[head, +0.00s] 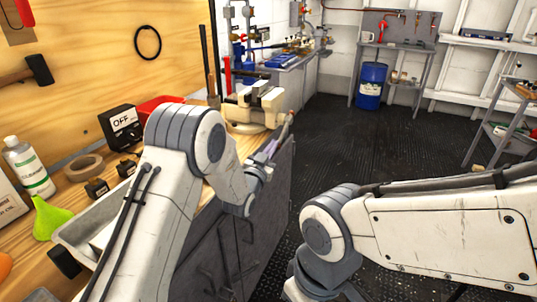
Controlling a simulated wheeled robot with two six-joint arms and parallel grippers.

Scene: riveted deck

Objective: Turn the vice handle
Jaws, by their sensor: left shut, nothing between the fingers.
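A cream-coloured vice (258,104) stands on the far part of the wooden workbench, near its right edge. Its handle (289,121) shows as a small slim part with a reddish end, beyond the front of the vice. My left gripper (271,148) is just below and in front of the vice, close to the handle. It is small in the picture and looks shut and empty; I cannot tell whether it touches the handle. My right arm comes in from the right, and its gripper is below the picture's edge.
A blue drum (370,86) stands at the back. The dark floor between bench and shelves is clear.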

